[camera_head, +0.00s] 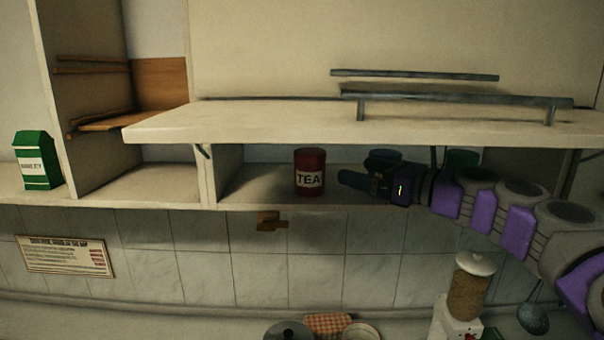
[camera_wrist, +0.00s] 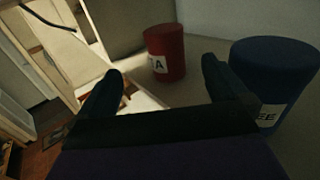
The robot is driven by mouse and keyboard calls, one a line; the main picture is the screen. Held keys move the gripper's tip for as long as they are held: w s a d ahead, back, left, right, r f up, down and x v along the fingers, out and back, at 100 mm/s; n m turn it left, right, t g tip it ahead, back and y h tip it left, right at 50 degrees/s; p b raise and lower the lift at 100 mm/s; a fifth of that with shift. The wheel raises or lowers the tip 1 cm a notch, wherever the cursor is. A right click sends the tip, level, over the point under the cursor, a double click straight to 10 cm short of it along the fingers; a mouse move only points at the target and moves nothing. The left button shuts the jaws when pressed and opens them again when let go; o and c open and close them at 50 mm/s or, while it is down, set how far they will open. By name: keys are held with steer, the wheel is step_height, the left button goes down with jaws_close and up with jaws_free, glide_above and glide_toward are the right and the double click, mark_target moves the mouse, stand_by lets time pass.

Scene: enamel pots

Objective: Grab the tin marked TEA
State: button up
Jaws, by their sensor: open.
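The red tin marked TEA (camera_head: 310,172) stands upright on the lower shelf board, its white label facing out. It also shows in the wrist view (camera_wrist: 165,50), beyond my fingertips, with part of the label in sight. My gripper (camera_head: 352,168) is to the right of the tin, with a gap between them. In the wrist view my gripper (camera_wrist: 160,80) has its two dark fingers spread wide with nothing between them. The fingers point toward the tin and do not touch it.
A blue tin (camera_wrist: 272,70) with a label ending in "EE" stands close beside the right finger. The upper shelf board (camera_head: 270,122) hangs over the compartment. A divider (camera_head: 205,175) stands to the tin's left. A green carton (camera_head: 37,160) is farther left.

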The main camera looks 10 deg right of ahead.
mark_target(321, 161)
steer(key=x, duration=0.3)
steer(key=d+x, duration=0.1)
steer(key=x, duration=0.1)
steer(key=shift+w+a+f+b, duration=0.15)
steer(key=shift+w+a+b, duration=0.15)
steer(key=shift+w, duration=0.35)
steer(key=x, duration=0.6)
steer(key=shift+s+a+b, duration=0.35)
steer(key=shift+a, duration=0.05)
steer(key=w, duration=0.1)
steer(key=w+a, duration=0.1)
steer(key=w+b, duration=0.1)
steer(key=w, duration=0.1)
steer(key=shift+a+f, duration=0.1)
steer(key=shift+a, duration=0.15)
steer(key=shift+w+a, duration=0.1)
steer(key=shift+a, duration=0.45)
steer(key=shift+d, duration=0.25)
steer(key=c, duration=1.1)
